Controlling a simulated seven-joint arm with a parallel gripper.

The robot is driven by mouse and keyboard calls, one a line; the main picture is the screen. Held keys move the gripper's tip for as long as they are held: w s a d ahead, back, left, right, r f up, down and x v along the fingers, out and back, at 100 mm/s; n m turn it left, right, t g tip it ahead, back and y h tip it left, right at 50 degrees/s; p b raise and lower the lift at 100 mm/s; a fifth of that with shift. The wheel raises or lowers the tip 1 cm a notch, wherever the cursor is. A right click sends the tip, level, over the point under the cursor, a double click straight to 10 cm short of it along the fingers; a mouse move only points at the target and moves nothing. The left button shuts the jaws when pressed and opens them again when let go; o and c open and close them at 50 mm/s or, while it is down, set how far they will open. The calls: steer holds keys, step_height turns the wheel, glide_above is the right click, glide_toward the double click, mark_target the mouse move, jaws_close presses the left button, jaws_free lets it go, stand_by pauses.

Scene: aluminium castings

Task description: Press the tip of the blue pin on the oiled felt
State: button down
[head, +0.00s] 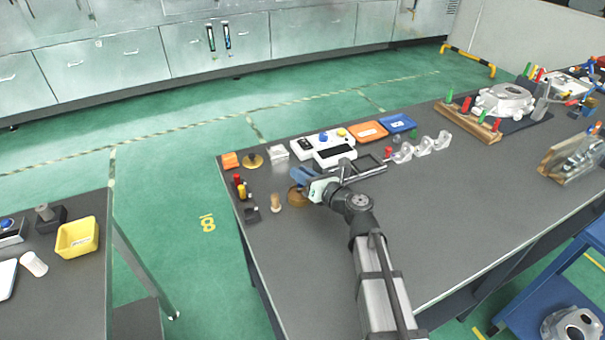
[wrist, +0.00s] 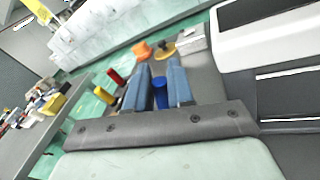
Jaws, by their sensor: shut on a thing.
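My gripper (head: 303,178) is over the front left part of the workbench, and its two blue fingers also show in the wrist view (wrist: 159,76). It is shut on the blue pin (wrist: 160,93), which stands between the fingers. In the head view I cannot tell the pin from the blue fingers, and its tip is hidden. A round brown pad (head: 296,198), possibly the oiled felt, lies just below my gripper and is partly covered by it. I cannot tell whether the pin touches it.
A red pin (wrist: 115,77) and a yellow pin (wrist: 103,94) stand in a dark holder at the bench's left edge. A wooden peg (head: 276,203) stands left of the pad. A brass disc (head: 252,161), an orange block (head: 230,160) and a white device (head: 335,154) lie behind.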

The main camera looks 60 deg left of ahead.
steer(key=shift+f, duration=0.45)
stand_by(0.9)
steer(key=shift+r, duration=0.1)
steer(key=shift+r, duration=3.4)
